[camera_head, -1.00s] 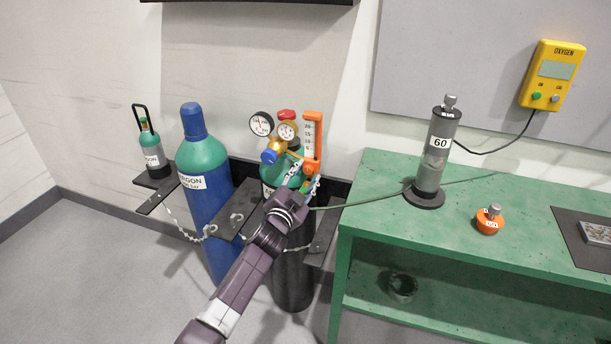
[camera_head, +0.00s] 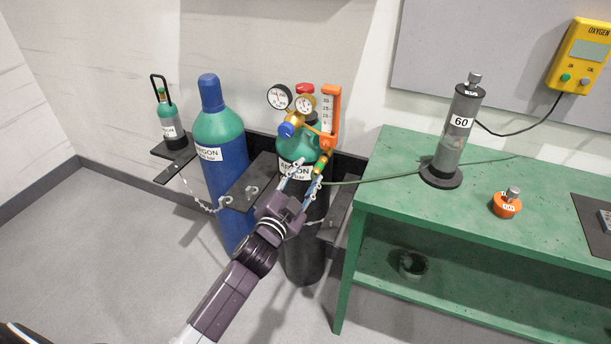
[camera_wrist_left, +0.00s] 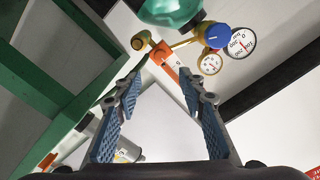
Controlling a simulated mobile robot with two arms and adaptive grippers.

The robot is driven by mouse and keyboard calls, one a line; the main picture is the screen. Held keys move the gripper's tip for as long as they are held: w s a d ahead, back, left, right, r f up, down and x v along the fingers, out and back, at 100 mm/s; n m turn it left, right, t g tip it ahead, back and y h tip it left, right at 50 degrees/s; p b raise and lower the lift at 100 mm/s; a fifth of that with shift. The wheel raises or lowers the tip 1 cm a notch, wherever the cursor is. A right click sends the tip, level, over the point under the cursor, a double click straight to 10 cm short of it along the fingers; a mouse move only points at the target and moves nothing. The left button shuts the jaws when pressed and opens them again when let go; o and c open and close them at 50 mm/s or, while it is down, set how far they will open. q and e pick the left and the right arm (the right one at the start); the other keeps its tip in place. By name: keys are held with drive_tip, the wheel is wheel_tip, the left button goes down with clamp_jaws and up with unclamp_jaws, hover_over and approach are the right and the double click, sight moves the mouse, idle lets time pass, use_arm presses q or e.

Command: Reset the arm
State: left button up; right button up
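My left arm (camera_head: 228,293) reaches in from the bottom of the head view. My left gripper (camera_head: 304,172) is open and empty, its fingers spread in front of the green and black argon cylinder (camera_head: 300,235), just below the regulator (camera_head: 303,128). In the left wrist view the two blue-padded fingers of the left gripper (camera_wrist_left: 157,88) stand apart with nothing between the pads. Beyond them are the cylinder's green top (camera_wrist_left: 168,10), the regulator's blue knob (camera_wrist_left: 217,36) and its dial gauges (camera_wrist_left: 241,42). My right gripper is not in view.
A blue cylinder (camera_head: 223,160) stands left of the argon one, with black brackets (camera_head: 250,183) and chains. A green bench (camera_head: 400,158) on the right carries a grey flow tube (camera_head: 455,140) and an orange weight (camera_head: 507,204). A thin hose (camera_head: 385,179) runs across to the cylinder. The floor at left is clear.

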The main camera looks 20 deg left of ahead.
use_arm(q)
drive_tip(key=shift+s, duration=0.1)
idle(0.4)
drive_tip(key=s+f+n+g, duration=0.1)
drive_tip(key=s+f+g, duration=0.3)
drive_tip(key=f, duration=0.8)
drive_tip(key=s+f+n+g, duration=0.1)
drive_tip(key=s+f, duration=0.5)
drive_tip(key=f, duration=0.7)
drive_tip(key=s+f+n+g, duration=0.1)
drive_tip(key=s+f+g, duration=0.3)
drive_tip(key=f, duration=0.8)
drive_tip(key=s+f+n+g, duration=0.1)
drive_tip(key=s+f+g, duration=0.1)
drive_tip(key=s+f, duration=0.75)
drive_tip(key=s+f+g, duration=0.2)
drive_tip(key=s+f, duration=0.5)
drive_tip(key=s, duration=0.5)
drive_tip(key=s+f+n+g, duration=0.1)
drive_tip(key=s+f+g, duration=0.1)
drive_tip(key=s, duration=0.9)
drive_tip(key=s+f+g, duration=0.2)
drive_tip(key=s+f, duration=0.2)
drive_tip(key=s, duration=0.6)
drive_tip(key=shift+s+a+n+y, duration=0.2)
drive_tip(key=shift+s+n+y, duration=0.1)
drive_tip(key=shift+s+n, duration=0.1)
